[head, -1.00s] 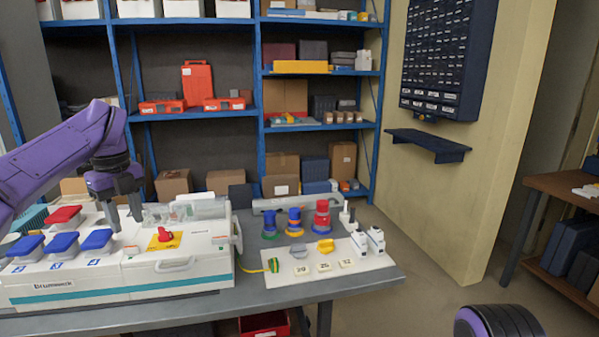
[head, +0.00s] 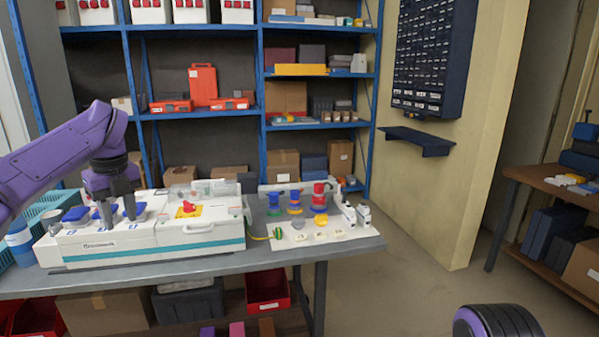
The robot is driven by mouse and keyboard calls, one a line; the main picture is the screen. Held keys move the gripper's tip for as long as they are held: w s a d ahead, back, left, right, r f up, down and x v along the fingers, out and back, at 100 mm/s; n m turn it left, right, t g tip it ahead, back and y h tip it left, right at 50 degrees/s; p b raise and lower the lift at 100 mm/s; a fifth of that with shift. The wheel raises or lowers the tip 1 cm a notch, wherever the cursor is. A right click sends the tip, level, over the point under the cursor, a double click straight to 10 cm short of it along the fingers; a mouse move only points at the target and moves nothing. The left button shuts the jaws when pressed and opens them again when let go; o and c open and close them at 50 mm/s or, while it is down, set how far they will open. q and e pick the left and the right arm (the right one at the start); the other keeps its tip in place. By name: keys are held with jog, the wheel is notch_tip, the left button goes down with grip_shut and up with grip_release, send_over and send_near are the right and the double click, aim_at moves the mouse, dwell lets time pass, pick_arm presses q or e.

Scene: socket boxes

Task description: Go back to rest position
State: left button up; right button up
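My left gripper (head: 118,215) points down in front of the white socket box (head: 105,242), its two fingers apart with nothing visible held between them. Blue covers (head: 76,214) on the box show partly behind the fingers; I cannot tell whether the fingers touch the box. A red switch on a yellow plate (head: 188,211) sits on the box's right part. My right gripper is out of view; only a dark, purple-edged part of my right arm shows at bottom right.
The grey table (head: 290,252) also holds a white board (head: 318,233) with blue, red and yellow plugs. Red bins (head: 267,290) and cartons sit below it. Blue shelving (head: 190,116) stands behind. A wooden side table (head: 555,184) is at right. Open floor lies between the tables.

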pick_arm(q)
jog(key=w+f+m+t+y, duration=0.45)
jog(key=f+m+y, duration=0.55)
jog(key=f+m, duration=0.35)
jog(key=s+d+f+m+t+h, duration=0.1)
jog(key=s+d+f+m+t, duration=0.15)
jog(key=f+m, duration=0.45)
jog(key=s+d+f+m+t+h, duration=0.1)
jog(key=s+d+f+m+h, duration=0.2)
jog(key=f, duration=0.6)
jog(key=s+d+f+m+t, duration=0.1)
jog(key=s+d+f+m, duration=0.2)
jog(key=s+f+m, duration=0.35)
jog(key=s+f+m+g+h, duration=0.1)
jog(key=s+f+m+g, duration=0.1)
jog(key=s, duration=0.8)
jog(key=s+f+m+g+h, duration=0.1)
jog(key=s+f+m, duration=0.4)
jog(key=s, duration=0.5)
jog(key=s+f+m+g+h, duration=0.1)
jog(key=s+f+m+g, duration=0.2)
jog(key=s+f, duration=0.4)
jog(key=s, duration=0.4)
jog(key=shift+f+h, duration=0.15)
jog(key=shift+h, duration=0.25)
jog(key=shift+a, duration=0.1)
